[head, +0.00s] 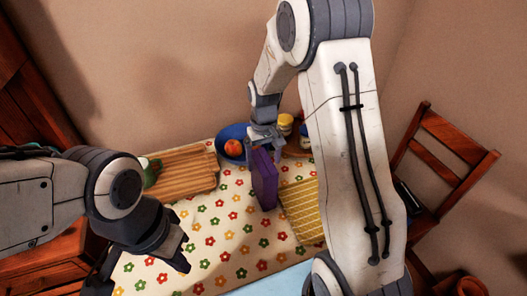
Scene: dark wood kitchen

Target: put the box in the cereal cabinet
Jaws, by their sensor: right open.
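A purple box (264,180) stands upright on the flowered tablecloth near the middle of the table. My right gripper (265,142) is open at the top edge of the box, pointing down; I cannot tell whether its fingers touch it. My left gripper (142,262) is at the lower left, over the table's near left edge, with its fingers apart and nothing between them. Dark wood furniture (25,105) stands at the far left; I cannot tell whether it is the cereal cabinet.
A blue bowl (229,131) with a red-orange fruit (234,148) is behind the box. A wooden board (184,171) lies left, a yellow patterned cloth (304,212) right. Jars (285,123) stand behind. A wooden chair (447,150) is at the right.

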